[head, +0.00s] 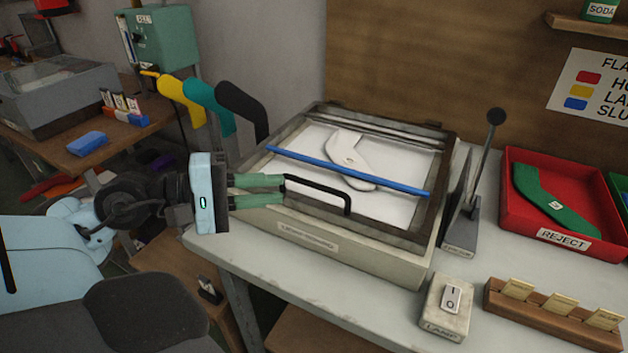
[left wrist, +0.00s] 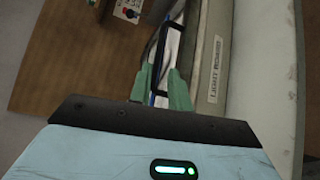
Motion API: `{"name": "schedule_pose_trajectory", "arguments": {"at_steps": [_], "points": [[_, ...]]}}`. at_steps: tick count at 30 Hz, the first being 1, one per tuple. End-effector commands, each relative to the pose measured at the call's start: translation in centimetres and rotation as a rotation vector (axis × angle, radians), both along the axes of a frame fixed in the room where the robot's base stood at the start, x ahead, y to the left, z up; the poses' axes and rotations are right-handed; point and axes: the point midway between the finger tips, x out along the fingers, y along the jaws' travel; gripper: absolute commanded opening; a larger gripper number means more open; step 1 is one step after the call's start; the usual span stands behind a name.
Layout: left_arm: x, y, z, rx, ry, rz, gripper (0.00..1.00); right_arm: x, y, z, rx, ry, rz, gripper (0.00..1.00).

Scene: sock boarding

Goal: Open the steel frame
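The steel frame (head: 433,195) is a dark grey rectangle lying flat on the pale light box (head: 330,248). A black bar handle (head: 322,187) stands at its front edge; it also shows in the left wrist view (left wrist: 177,28). My left gripper (head: 285,189) comes in from the left with its green fingers level at the handle's left end. The fingers are apart in the left wrist view (left wrist: 159,72), with the handle close to their tips; I cannot tell whether they touch it. Inside the frame lies a white sock-shaped piece (head: 347,150). My right gripper is out of view.
A blue bar (head: 350,171) crosses the frame. Yellow, teal and black sock forms (head: 240,108) stand behind left. A lever stand (head: 465,215), a red REJECT tray (head: 515,215), a lamp switch (head: 447,305) and a wooden card holder (head: 550,325) are on the right.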

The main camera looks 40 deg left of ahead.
Motion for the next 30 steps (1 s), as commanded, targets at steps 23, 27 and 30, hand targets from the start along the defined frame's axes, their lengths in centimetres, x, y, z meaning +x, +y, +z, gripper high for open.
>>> {"name": "schedule_pose_trajectory", "arguments": {"at_steps": [23,27,30], "points": [[3.7,-2.2,-0.2,0.034,-0.021,-0.003,0.19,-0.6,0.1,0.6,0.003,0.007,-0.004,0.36],[4.8,-2.9,-0.5,0.034,-0.021,-0.003,0.19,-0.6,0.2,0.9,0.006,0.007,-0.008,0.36],[5.5,-3.3,-0.6,0.033,-0.020,-0.001,0.19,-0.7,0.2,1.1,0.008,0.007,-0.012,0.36]]}}
